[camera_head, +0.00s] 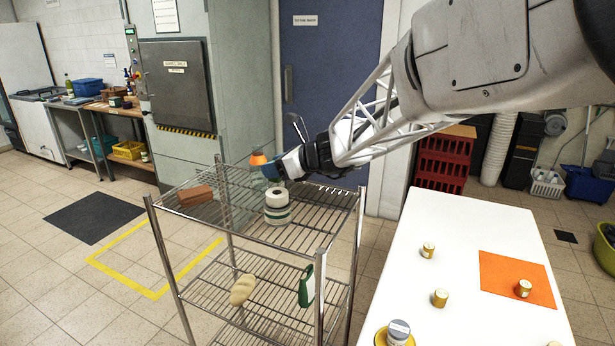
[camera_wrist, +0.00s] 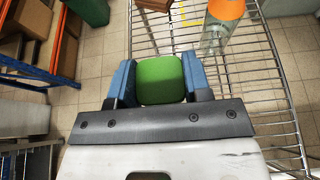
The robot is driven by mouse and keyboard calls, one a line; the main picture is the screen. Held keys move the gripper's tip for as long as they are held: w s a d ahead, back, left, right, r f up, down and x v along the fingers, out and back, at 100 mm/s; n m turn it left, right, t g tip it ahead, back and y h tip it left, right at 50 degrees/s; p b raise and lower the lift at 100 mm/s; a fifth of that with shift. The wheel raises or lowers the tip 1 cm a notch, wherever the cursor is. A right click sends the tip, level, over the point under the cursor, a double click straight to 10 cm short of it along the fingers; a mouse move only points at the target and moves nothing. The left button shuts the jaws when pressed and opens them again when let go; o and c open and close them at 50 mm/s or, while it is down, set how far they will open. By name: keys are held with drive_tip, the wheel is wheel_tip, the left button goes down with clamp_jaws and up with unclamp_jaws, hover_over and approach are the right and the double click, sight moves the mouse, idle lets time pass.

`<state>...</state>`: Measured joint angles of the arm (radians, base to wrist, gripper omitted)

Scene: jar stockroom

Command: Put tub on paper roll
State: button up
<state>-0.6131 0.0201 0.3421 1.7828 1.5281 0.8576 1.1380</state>
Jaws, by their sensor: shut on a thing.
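My gripper (camera_wrist: 163,82) is shut on the tub (camera_wrist: 160,80), whose green, rounded-square top shows between the blue fingers in the wrist view. In the head view my gripper (camera_head: 271,169) is above the upper rack shelf, and the tub cannot be made out there. The white paper roll (camera_head: 277,198), with a hole in its top, stands upright on the shelf in a stack with green-banded white sides. It is just below my gripper in the picture, with its top showing clear. The wrist view does not show the roll.
An orange-capped clear bottle (camera_wrist: 222,18) stands close beside my gripper; its cap (camera_head: 258,158) shows in the head view. A reddish-brown brick (camera_head: 195,196) lies on the upper wire shelf (camera_head: 320,215). The rack's front-right post (camera_head: 355,250) stands near the white table (camera_head: 450,225).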

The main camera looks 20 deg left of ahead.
drive_tip(key=shift+f, duration=1.7)
drive_tip(key=shift+f, duration=0.15)
drive_tip(key=o, duration=0.9)
drive_tip(key=shift+d+r, duration=0.15)
drive_tip(key=shift+r, duration=0.05)
drive_tip(key=shift+v, duration=5.85)
